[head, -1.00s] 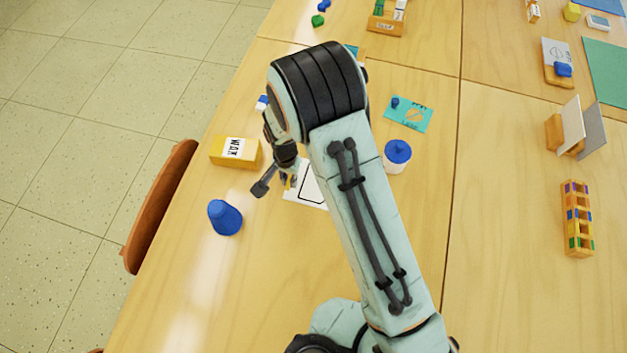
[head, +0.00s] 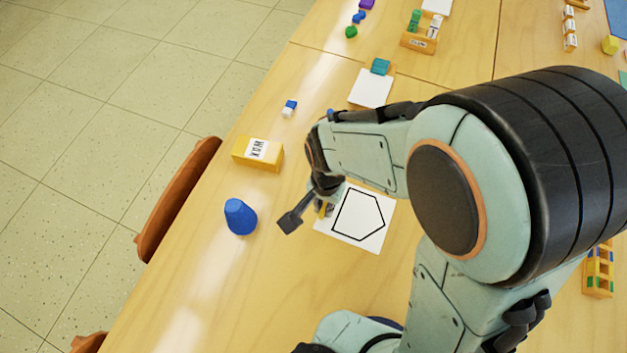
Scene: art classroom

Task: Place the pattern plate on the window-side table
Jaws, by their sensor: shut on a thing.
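The pattern plate (head: 368,236) is a white square card with a black pentagon outline. It is right beside my gripper (head: 312,210), over the near part of the wooden table (head: 190,270). My gripper is shut on the plate near its left edge. A small yellow part shows at the fingers; one dark fingertip sticks out to the left, and the grip itself is partly hidden. My arm covers the plate's upper right surroundings. I cannot tell whether the plate touches the table or hangs just above it.
A blue cone (head: 240,217) and a yellow WAX box (head: 259,153) stand left of my gripper. A blue-and-white block (head: 289,108) and a white card on a stand (head: 371,89) lie beyond. Chair backs (head: 180,195) line the left edge.

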